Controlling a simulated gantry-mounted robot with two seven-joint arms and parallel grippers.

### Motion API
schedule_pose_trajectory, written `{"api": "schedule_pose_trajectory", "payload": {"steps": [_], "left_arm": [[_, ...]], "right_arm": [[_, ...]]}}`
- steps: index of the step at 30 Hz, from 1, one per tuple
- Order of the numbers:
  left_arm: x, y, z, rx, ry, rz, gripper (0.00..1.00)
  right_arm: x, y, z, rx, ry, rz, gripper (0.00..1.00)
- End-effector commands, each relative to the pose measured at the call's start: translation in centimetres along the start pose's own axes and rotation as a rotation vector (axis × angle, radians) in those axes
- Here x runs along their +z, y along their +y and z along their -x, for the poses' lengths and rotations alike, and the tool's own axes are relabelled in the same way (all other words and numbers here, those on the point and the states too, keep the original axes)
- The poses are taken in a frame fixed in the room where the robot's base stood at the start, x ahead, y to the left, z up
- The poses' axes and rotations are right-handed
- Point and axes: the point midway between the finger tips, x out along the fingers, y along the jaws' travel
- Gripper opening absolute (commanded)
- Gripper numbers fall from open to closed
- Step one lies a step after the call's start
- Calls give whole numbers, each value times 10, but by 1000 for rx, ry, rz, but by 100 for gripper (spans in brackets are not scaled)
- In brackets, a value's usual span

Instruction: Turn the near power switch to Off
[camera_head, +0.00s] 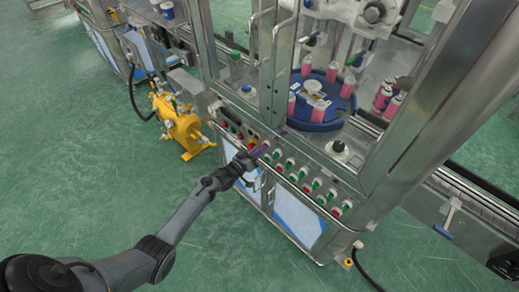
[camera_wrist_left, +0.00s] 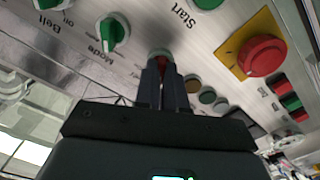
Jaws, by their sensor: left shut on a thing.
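My left gripper (camera_head: 257,153) reaches the sloped control panel on the front of the machine. In the left wrist view its two fingers (camera_wrist_left: 165,75) are shut on a small red switch knob (camera_wrist_left: 160,59), mostly hidden between the fingertips. I take this knob for the near power switch; its label is hidden and its exact setting cannot be read. My right gripper is not in view.
Green knobs (camera_wrist_left: 114,32) and a red emergency button on a yellow plate (camera_wrist_left: 262,55) sit close by on the panel (camera_wrist_left: 215,28). Above it are glass doors and a blue turntable (camera_head: 318,124) with pink cans. A yellow pump (camera_head: 180,125) stands on the left.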

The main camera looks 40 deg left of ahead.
Motion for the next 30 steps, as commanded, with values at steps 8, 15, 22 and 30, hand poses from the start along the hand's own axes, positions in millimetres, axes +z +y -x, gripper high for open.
{"api": "schedule_pose_trajectory", "payload": {"steps": [8, 15, 22, 30], "left_arm": [[-1, 0, 0, 1, 2, 48, 0], [0, 0, 0, 1, 2, 50, 0], [0, 0, 0, 1, 1, 49, 27], [0, 0, 0, 1, 1, 48, 35]], "right_arm": [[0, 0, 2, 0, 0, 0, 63], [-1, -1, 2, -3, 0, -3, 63], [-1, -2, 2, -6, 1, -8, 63], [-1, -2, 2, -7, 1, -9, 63]]}}
